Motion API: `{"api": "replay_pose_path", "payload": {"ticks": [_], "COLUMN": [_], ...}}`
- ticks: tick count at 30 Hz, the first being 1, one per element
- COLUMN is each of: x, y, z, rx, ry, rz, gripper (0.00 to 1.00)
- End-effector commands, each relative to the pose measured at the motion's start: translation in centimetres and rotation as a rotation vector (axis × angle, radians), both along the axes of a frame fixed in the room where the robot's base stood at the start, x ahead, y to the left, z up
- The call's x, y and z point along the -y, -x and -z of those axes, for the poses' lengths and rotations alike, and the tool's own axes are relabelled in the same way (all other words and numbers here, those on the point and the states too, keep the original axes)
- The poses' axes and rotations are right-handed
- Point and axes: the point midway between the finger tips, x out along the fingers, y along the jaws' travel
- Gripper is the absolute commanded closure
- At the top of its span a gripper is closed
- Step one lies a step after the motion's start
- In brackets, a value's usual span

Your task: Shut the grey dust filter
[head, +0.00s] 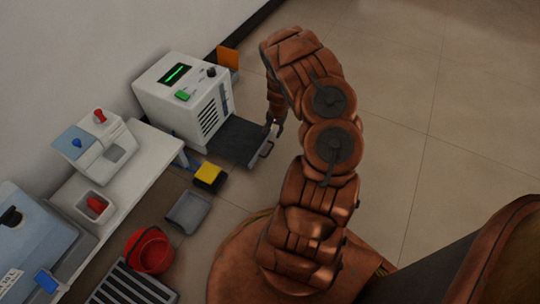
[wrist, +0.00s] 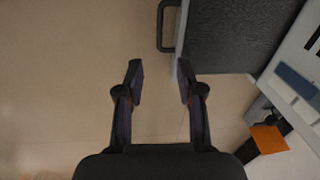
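The grey dust filter (head: 230,139) is a flat dark grey drawer that sticks out from the lower front of a white machine (head: 181,95). It is pulled open, with a pale front edge and a bar handle (head: 265,150). In the wrist view the filter (wrist: 235,35) fills the upper right, and its dark handle (wrist: 162,26) sits at the top middle. My gripper (wrist: 160,69) is open and empty, with its fingertips apart, just short of the handle in that view. In the head view my gripper (head: 273,124) is beside the filter's front end, partly hidden by my arm.
An orange panel (head: 229,58) stands beside the machine. A yellow and black block (head: 208,176), a grey tray (head: 188,212), a red bucket (head: 150,250) and a slotted dark crate (head: 132,284) are on the floor. A white bench (head: 135,182) stands left. The floor to the right is clear.

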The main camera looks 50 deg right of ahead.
Motion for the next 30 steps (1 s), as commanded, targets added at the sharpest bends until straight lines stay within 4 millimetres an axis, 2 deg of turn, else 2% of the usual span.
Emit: {"api": "replay_pose_path", "payload": {"ticks": [1, 6, 14, 24, 30], "x": [0.0, -0.1, 0.0, -0.4, -0.4], "y": [0.1, 0.0, -0.5, -1.2, -1.5], "z": [2.6, 5.8, 7.8, 12.5, 13.8], "rx": [0.01, 0.037, 0.05, 0.049, 0.048], "ry": [-0.013, -0.034, -0.037, -0.038, -0.037], "rz": [0.018, 0.057, 0.07, 0.069, 0.069], "gripper": [0.63, 0.63, 0.63, 0.63, 0.63]}}
